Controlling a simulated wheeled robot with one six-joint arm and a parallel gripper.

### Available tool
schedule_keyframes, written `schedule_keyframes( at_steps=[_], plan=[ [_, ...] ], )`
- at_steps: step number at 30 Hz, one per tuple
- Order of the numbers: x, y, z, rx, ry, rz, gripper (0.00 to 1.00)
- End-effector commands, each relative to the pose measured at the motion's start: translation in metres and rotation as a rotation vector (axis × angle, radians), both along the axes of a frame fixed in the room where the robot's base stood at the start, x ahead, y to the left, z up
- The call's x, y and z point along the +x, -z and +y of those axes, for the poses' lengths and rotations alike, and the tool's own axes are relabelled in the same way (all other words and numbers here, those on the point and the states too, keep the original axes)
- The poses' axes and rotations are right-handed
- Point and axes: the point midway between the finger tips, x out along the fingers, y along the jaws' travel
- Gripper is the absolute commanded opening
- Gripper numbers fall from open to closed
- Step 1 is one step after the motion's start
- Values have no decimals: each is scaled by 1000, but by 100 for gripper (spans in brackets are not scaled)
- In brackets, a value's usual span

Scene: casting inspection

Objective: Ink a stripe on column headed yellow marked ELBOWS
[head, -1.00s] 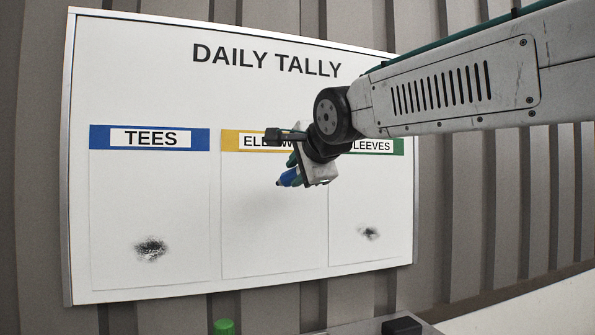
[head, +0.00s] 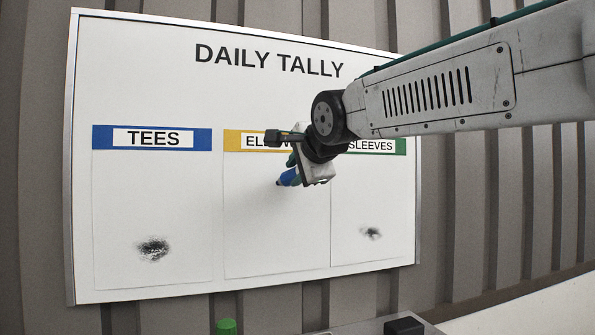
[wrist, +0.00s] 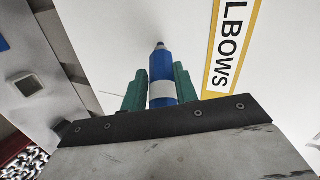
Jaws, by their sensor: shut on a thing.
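The white DAILY TALLY board (head: 265,95) hangs on the wall, with columns headed blue TEES (head: 152,139), yellow ELBOWS (head: 233,140) and green SLEEVES (head: 398,146). My arm partly covers the yellow and green headers. My gripper (head: 291,172) is in front of the ELBOWS column, below its header. It is shut on a blue marker (head: 286,179). In the wrist view the blue marker (wrist: 161,75) with a white band sits between the green fingers, its dark tip towards the board. The yellow header (wrist: 232,45) is right of it. I cannot tell whether the tip touches. No stripe shows in the visible part of the column.
Black smudges mark the TEES column (head: 154,249) and the SLEEVES column (head: 371,233). Below the board are a green-topped object (head: 226,326) and a black block (head: 404,327). The lower ELBOWS column is clear.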

Motion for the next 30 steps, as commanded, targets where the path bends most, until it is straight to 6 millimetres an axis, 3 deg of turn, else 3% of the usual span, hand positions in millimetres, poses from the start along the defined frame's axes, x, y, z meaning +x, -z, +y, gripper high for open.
schedule_keyframes(
  at_steps=[20,30],
  plan=[
    [-2,33,-1,1,0,0,6],
    [-1,58,0,-1,0,1,6]
  ],
)
